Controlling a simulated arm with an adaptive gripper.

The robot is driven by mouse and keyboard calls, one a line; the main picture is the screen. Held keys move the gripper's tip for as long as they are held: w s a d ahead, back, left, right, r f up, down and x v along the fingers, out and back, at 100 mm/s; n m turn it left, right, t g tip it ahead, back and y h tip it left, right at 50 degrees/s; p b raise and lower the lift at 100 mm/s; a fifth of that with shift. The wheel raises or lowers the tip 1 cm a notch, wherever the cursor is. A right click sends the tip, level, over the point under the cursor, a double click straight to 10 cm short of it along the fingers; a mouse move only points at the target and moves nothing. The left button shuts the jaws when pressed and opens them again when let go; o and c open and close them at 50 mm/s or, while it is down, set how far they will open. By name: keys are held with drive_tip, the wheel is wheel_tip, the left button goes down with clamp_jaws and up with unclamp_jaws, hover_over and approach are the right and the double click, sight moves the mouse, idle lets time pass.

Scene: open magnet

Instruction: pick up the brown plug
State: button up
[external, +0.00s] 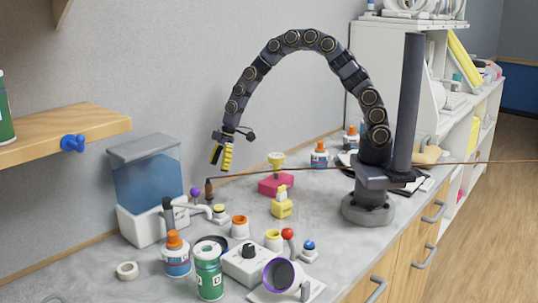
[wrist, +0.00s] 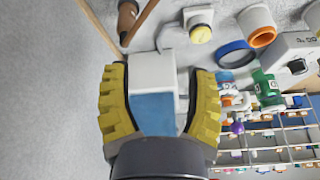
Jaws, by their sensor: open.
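A brown piece that looks like the plug (wrist: 127,15) shows at the top edge of that view, partly cut off, beyond the left fingertip.
The blue tank (external: 150,185) on its white base stands left of the plug. A purple-topped item (external: 195,193) and a yellow-capped white piece (external: 219,210) are close by. The brown rod (external: 330,170) crosses the counter. Bottles and a white switch box (external: 247,262) crowd the front.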

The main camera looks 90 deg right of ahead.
sight(209, 183)
drive_tip(key=shift+h, duration=0.3)
drive_tip(key=d+f, duration=0.1)
drive_tip(key=f, duration=0.1)
drive_tip(key=w+d+f, duration=0.1)
drive_tip(key=f, duration=0.1)
drive_tip(key=w+d+f, duration=0.1)
drive_tip(key=f, duration=0.1)
drive_tip(key=shift+w+r+x, duration=0.1)
drive_tip(key=shift+w+x, duration=0.1)
drive_tip(key=shift+x, duration=0.65)
drive_tip(key=shift+w+r+x, duration=0.1)
drive_tip(key=shift+w+x, duration=0.1)
drive_tip(key=shift+x, duration=0.65)
drive_tip(key=shift+w+x, duration=0.15)
drive_tip(key=shift+x, duration=0.65)
drive_tip(key=shift+a, duration=0.1)
drive_tip(key=shift+c, duration=0.3)
clamp_jaws()
